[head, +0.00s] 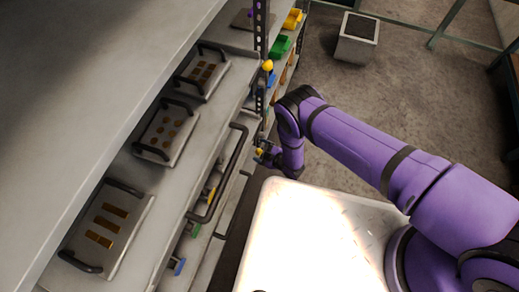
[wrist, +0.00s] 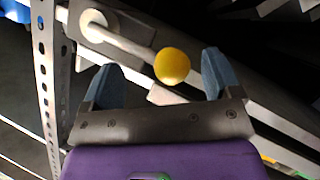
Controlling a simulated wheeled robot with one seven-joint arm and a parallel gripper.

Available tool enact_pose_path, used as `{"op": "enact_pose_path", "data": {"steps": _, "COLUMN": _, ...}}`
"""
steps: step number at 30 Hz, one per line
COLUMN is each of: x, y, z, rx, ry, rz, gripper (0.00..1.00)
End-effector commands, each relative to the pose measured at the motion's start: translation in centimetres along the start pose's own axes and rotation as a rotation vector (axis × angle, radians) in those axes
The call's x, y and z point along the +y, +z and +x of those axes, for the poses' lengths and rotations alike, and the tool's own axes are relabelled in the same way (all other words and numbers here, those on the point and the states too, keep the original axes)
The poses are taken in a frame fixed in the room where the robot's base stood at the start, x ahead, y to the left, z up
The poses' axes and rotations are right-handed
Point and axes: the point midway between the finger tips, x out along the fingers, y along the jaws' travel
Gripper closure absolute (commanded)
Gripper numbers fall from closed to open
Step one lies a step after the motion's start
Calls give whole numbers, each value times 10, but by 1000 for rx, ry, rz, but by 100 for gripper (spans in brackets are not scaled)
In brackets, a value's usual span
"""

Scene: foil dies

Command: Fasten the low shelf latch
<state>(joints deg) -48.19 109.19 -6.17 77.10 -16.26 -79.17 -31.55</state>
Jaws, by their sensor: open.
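The low shelf latch shows in the wrist view as a metal lever (wrist: 130,44) with a yellow ball knob (wrist: 172,66) at its end. The lever runs from a pale round pivot (wrist: 95,25) on a plate beside a perforated post. My gripper (wrist: 158,62) is open, with its two blue-grey fingers apart on either side of the knob in this view. I cannot tell whether the knob is between the fingers in depth or beyond them. In the head view my gripper (head: 266,154) is small, low beside the shelf, and mostly hidden by my purple arm.
Another yellow knob (head: 267,65) is higher on the perforated shelf post (head: 260,28). Handled die plates (head: 108,222) lie on the shelf at left, above a dark drawer-like rail (head: 222,180). A grey box (head: 357,39) stands on open floor at the back.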

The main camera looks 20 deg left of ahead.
Motion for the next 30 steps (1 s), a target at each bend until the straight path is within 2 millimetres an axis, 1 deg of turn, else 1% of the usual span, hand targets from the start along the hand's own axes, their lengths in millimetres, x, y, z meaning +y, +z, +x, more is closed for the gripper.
{"op": "enact_pose_path", "data": {"steps": 3, "x": 0, "y": 0, "z": 9, "rx": 0, "ry": 0, "rz": -1, "gripper": 16}}
{"op": "enact_pose_path", "data": {"steps": 6, "x": 0, "y": 0, "z": 12, "rx": -1, "ry": 0, "rz": 0, "gripper": 16}}
{"op": "enact_pose_path", "data": {"steps": 14, "x": 0, "y": 0, "z": 13, "rx": -1, "ry": 0, "rz": 0, "gripper": 16}}
{"op": "enact_pose_path", "data": {"steps": 15, "x": 0, "y": 0, "z": 13, "rx": -1, "ry": 0, "rz": 0, "gripper": 25}}
{"op": "enact_pose_path", "data": {"steps": 20, "x": 0, "y": 0, "z": 13, "rx": -2, "ry": -1, "rz": 1, "gripper": 62}}
{"op": "enact_pose_path", "data": {"steps": 21, "x": 0, "y": 0, "z": 13, "rx": -2, "ry": -1, "rz": 1, "gripper": 71}}
{"op": "enact_pose_path", "data": {"steps": 23, "x": -1, "y": 1, "z": 12, "rx": -3, "ry": -1, "rz": 1, "gripper": 83}}
{"op": "enact_pose_path", "data": {"steps": 30, "x": 1, "y": 1, "z": 12, "rx": -9, "ry": -8, "rz": 20, "gripper": 84}}
